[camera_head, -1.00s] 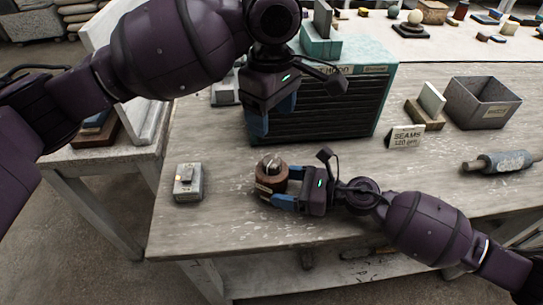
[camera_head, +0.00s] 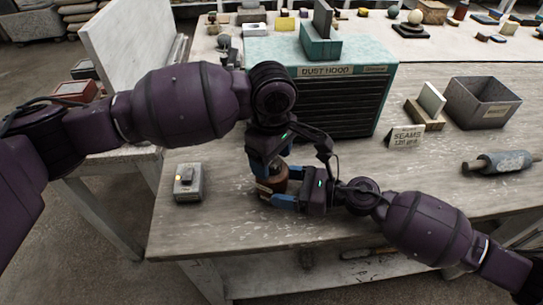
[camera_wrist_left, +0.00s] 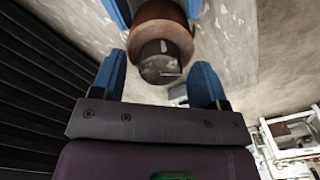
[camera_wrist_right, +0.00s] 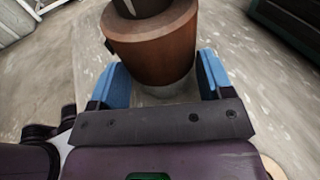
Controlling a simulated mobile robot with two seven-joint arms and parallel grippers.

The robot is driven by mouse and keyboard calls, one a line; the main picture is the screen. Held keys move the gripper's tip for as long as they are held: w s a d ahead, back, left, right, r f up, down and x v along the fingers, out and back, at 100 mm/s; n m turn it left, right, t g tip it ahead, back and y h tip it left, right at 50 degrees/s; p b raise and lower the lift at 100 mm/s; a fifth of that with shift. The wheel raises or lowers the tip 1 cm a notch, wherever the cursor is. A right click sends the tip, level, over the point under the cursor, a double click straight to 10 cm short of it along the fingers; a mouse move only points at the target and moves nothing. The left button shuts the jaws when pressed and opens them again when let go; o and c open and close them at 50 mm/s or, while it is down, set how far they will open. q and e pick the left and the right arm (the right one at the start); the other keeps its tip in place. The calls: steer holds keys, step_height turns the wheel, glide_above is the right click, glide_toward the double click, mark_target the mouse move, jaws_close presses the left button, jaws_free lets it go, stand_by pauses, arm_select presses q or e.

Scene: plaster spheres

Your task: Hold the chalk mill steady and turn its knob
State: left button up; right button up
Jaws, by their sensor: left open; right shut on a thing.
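The chalk mill (camera_head: 272,180) is a brown, round-bodied mill standing upright near the front of the table. My right gripper (camera_head: 284,200) is shut on the mill's body from the right; its blue fingers lie on both sides of the brown body (camera_wrist_right: 152,45) in the right wrist view. My left gripper (camera_head: 268,166) is open above the mill, pointing down. In the left wrist view the dark metal knob (camera_wrist_left: 160,62) sits between the open blue fingers (camera_wrist_left: 158,82), with a gap on each side. In the head view the left gripper hides the knob.
A dust hood (camera_head: 335,105) with a slatted dark front stands just behind. A small grey box with a switch (camera_head: 188,182) lies to the left. A seams sign (camera_head: 405,137), a grey bin (camera_head: 482,102) and a roller (camera_head: 500,162) are at right. The table's front left is clear.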

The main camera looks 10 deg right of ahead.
arm_select(q)
steer(key=shift+f, duration=0.1)
steer(key=c, duration=0.9)
steer(key=shift+c, duration=0.2)
